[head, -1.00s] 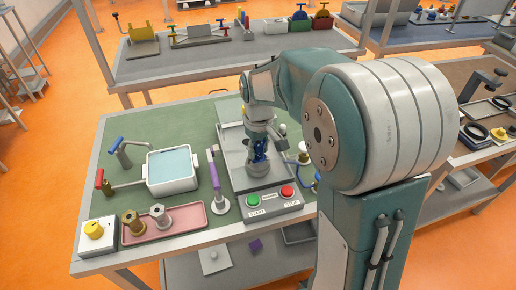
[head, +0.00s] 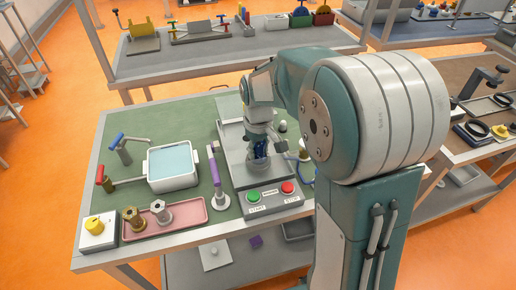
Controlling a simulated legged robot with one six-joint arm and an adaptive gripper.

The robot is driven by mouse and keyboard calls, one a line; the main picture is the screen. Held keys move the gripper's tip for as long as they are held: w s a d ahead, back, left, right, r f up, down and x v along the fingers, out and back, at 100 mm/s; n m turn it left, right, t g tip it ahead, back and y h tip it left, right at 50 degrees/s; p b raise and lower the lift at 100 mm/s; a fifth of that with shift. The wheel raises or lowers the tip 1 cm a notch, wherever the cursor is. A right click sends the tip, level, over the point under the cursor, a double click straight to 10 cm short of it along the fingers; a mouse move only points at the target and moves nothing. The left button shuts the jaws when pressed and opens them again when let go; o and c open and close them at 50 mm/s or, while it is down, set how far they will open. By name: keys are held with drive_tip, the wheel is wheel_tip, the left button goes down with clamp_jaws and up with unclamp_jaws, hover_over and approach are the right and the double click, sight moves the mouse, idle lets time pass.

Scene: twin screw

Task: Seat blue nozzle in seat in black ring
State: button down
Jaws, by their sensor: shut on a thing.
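My gripper (head: 260,156) points down over the grey machine plate (head: 236,158) at the middle of the green bench. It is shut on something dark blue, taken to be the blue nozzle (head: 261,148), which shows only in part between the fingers. The lower end of the nozzle is hidden or too small to make out. The seat and the black ring around it cannot be made out under the gripper, so I cannot tell whether the nozzle touches the seat.
A green START button (head: 253,196) and a red STOP button (head: 288,187) sit at the machine's front. A purple-handled lever (head: 215,168) stands left of it. Further left are a water basin (head: 172,166) and a pink tray (head: 188,217) with two fittings.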

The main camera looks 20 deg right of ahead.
idle(0.4)
drive_tip(key=shift+c, duration=1)
unclamp_jaws()
drive_tip(key=shift+o, duration=1)
drive_tip(key=shift+r, duration=3.55)
